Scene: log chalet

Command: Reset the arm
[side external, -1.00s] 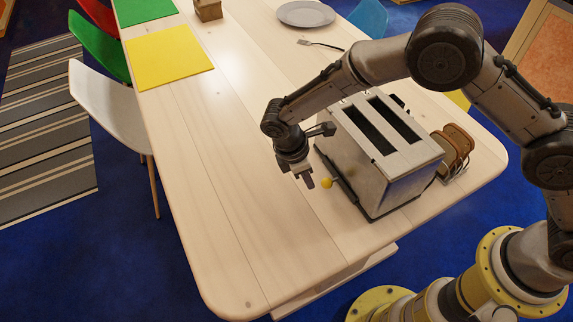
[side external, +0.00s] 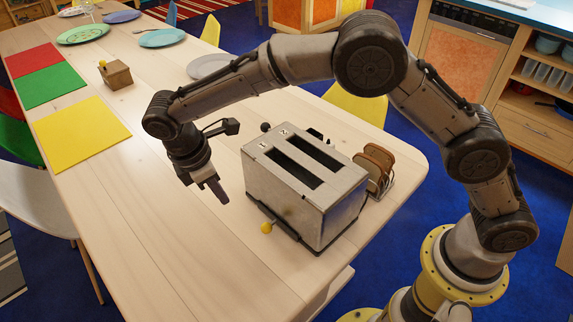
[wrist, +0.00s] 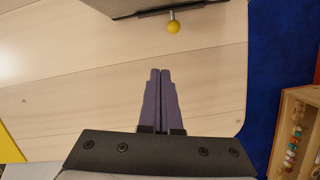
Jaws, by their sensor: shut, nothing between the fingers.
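My gripper (side external: 217,190) hangs over the pale wooden table (side external: 165,240), to the left of the metal toaster (side external: 305,205). Its fingers are shut and empty, pointing down. In the wrist view my gripper (wrist: 160,75) shows its two dark fingers pressed together over bare wood. The toaster has two dark, empty-looking slots on top and a lever with a yellow knob (side external: 266,228) low on its near left side. The yellow knob (wrist: 173,27) also shows at the top of the wrist view, apart from the fingertips.
A rack with brown bread slices (side external: 375,168) stands right of the toaster. Yellow (side external: 82,130), green (side external: 55,85) and red (side external: 33,60) mats lie at the left. A small wooden box (side external: 116,75) and several plates are farther back. The table's near left area is clear.

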